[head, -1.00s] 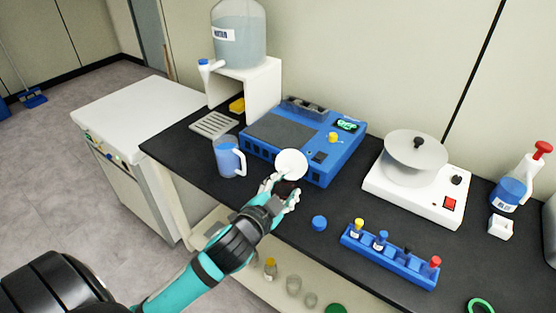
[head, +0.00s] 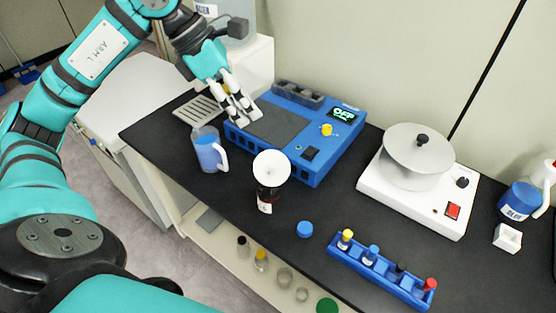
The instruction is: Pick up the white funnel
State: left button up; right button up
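The white funnel (head: 272,167) sits mouth up on top of a small brown bottle (head: 267,199), which stands upright on the black bench top. The funnel's stem is hidden. My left gripper (head: 240,113) comes in from the upper left and points down over the left end of the blue device. It is to the upper left of the funnel and apart from it. Its pale fingers show a small gap and nothing is seen between them. My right gripper is not in view.
A white hotplate-like device (head: 412,200) stands further right.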

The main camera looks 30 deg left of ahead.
pick_arm(q)
jog(key=a+y, duration=0.1)
jog(key=a, duration=0.2)
jog(key=p, duration=0.1)
send_near(274, 164)
jog(key=f, duration=0.1)
jog(key=shift+y, duration=0.3)
jog(key=p+x, duration=0.1)
jog(key=x, duration=0.1)
jog(key=p+x, duration=0.1)
jog(key=x, duration=0.2)
jog(key=shift+w+d+r, duration=0.15)
jog(key=shift+d, duration=0.25)
jog(key=shift+w+f, duration=0.1)
jog(key=shift+f, duration=0.2)
jog(key=shift+c, duration=0.5)
grip_shut()
